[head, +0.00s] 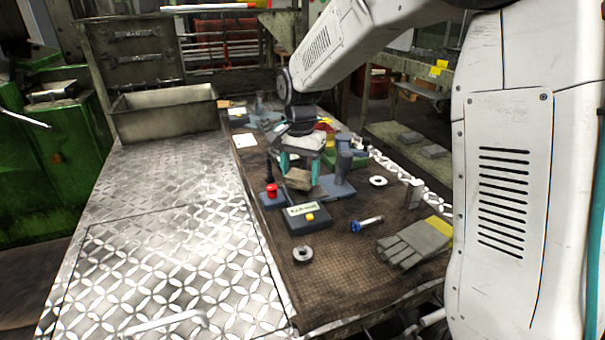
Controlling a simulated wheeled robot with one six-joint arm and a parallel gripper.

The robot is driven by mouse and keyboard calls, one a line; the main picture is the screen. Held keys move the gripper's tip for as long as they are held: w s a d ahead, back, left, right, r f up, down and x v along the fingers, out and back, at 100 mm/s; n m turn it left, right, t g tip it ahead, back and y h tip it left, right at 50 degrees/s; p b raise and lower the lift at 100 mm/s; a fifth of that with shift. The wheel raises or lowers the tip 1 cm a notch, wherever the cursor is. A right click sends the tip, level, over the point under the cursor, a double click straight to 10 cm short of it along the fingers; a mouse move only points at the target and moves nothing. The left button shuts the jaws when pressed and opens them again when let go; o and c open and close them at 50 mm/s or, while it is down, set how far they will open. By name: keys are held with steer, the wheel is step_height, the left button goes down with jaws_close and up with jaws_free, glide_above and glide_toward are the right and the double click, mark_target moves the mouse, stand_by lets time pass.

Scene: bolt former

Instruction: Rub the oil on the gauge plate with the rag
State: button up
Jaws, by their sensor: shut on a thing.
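My gripper (299,172) hangs over the middle of the brown mat, its teal fingers pointing down. It is shut on a folded tan-brown cloth, which looks like the rag (298,180). A flat blue-grey plate (338,189) with an upright grey post on it lies just right of the rag; it may be the gauge plate. The rag's underside is hidden, so I cannot tell whether it touches the plate. I cannot make out any oil at this size.
A dark box with a yellow button (308,217) and a red push-button (272,190) stand close in front.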

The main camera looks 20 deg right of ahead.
mark_target(308, 199)
steer(key=shift+w+f, duration=0.2)
steer(key=shift+w, duration=0.9)
steer(key=shift+s+f, duration=0.15)
steer(key=shift+s, duration=1.3)
steer(key=shift+s+f, duration=0.15)
steer(key=shift+s, duration=1.3)
steer(key=shift+s+a+f, duration=0.1)
steer(key=shift+s+f, duration=0.1)
steer(key=shift+s, duration=0.45)
steer(key=shift+c, duration=0.3)
steer(key=shift+s, duration=0.1)
steer(key=shift+c, duration=0.8)
steer(key=shift+d+r, duration=0.25)
steer(key=shift+r, duration=0.1)
step_height(308, 199, up, 4)
steer(key=shift+a+r, duration=0.15)
steer(key=shift+r, duration=0.6)
